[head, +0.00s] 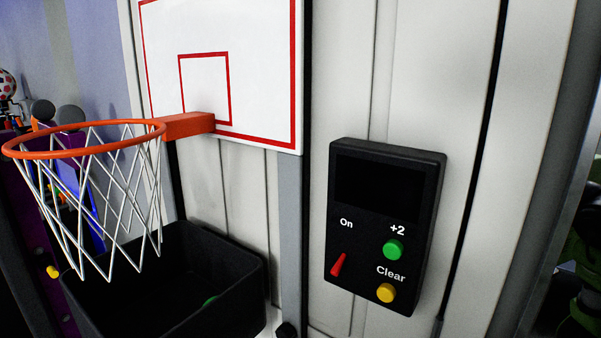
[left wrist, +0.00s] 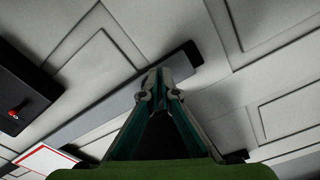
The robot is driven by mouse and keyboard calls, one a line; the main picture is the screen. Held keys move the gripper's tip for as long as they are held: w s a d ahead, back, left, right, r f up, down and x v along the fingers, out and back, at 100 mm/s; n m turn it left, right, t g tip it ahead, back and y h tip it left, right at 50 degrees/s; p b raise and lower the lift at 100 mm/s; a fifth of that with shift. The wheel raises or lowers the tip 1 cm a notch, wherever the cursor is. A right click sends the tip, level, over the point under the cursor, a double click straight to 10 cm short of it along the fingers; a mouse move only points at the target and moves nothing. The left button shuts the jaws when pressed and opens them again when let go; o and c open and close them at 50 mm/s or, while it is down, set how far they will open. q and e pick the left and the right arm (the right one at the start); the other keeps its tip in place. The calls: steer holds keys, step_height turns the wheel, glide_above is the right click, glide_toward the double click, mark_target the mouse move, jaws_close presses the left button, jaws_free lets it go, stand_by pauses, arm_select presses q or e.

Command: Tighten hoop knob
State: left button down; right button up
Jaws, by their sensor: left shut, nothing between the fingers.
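A basketball hoop (head: 90,138) with an orange rim and white net hangs from a white backboard (head: 205,105) with red lines. A grey upright pole (head: 289,220) runs down from the backboard. A small dark knob (head: 287,329) shows on the pole at the bottom edge of the head view, partly cut off. In the left wrist view the pole (left wrist: 100,114) runs diagonally and has a black end piece (left wrist: 190,56); I cannot tell whether that is the knob. My left gripper (left wrist: 160,82) is shut and empty, in front of the pole. My right gripper is not in view.
A black scoreboard box (head: 385,215) with a red switch, a green button and a yellow button is on the panelled wall. A black bin (head: 215,257) stands below the hoop. Dark green parts (head: 585,300) at the right edge are unclear.

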arm_select(q)
steer(key=v, duration=0.3)
steer(key=b+v, duration=0.1)
steer(key=v, duration=0.1)
steer(key=shift+s+f, duration=0.15)
steer(key=shift+f, duration=0.15)
